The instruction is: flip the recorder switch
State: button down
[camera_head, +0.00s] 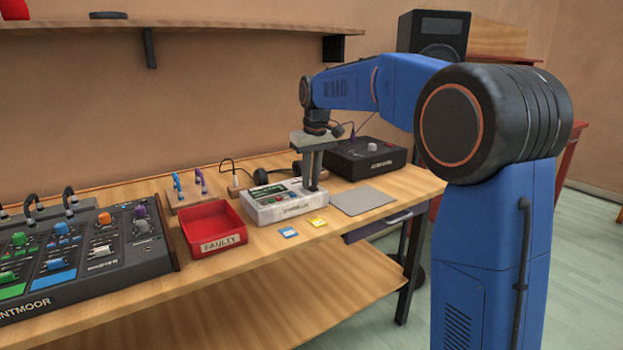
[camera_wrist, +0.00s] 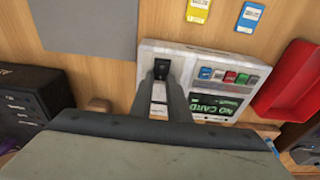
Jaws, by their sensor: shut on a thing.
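The recorder (camera_head: 284,207) is a white box on the bench, with a row of coloured buttons and a dark display reading "NO CARD" in the wrist view (camera_wrist: 222,60). Its switch (camera_wrist: 161,70) is a small black part near one end of the top face. My gripper (camera_head: 313,187) points down over the recorder's right end. In the wrist view my gripper's fingertips (camera_wrist: 161,79) are closed together at the black switch, shut on it. The fingers partly hide the switch, so its position cannot be told.
Blue (camera_head: 288,232) and yellow (camera_head: 317,222) cards lie in front of the recorder. A red "FAULTY" tray (camera_head: 213,245) is left, beyond it a mixer (camera_head: 125,245). A grey mat (camera_head: 361,200) lies right. A black box (camera_head: 362,160) stands behind the mat.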

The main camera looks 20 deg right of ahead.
aim_at(314, 188)
dwell(0.3)
jog(key=c, duration=1.7)
grip_release()
jog(key=shift+s+d+r, duration=0.1)
jog(key=shift+s+r, duration=0.25)
jog(key=shift+r, duration=2.55)
jog(key=shift+s+d+r, duration=0.15)
jog(key=shift+s+r, duration=0.2)
jog(key=shift+r, duration=2.5)
jog(key=shift+s+d+r, duration=0.1)
jog(key=shift+s+r, duration=0.25)
jog(key=shift+r, duration=2.55)
jog(key=s+d+f+m+t, duration=0.15)
jog(key=s+f, duration=0.25)
jog(key=s, duration=0.6)
jog(key=s+d+f, duration=0.3)
jog(key=s+f, duration=0.2)
jog(key=s, duration=0.6)
jog(key=s+f, duration=0.6)
jog(key=f, duration=0.1)
jog(key=s+d+f+m+t, duration=0.1)
jog(key=s+f, duration=0.6)
jog(key=s+f+m, duration=0.1)
jog(key=s+f, duration=0.6)
jog(key=shift+s+d+t+h, duration=0.15)
jog(key=shift+d+t+h, duration=0.15)
jog(key=shift+d, duration=0.1)
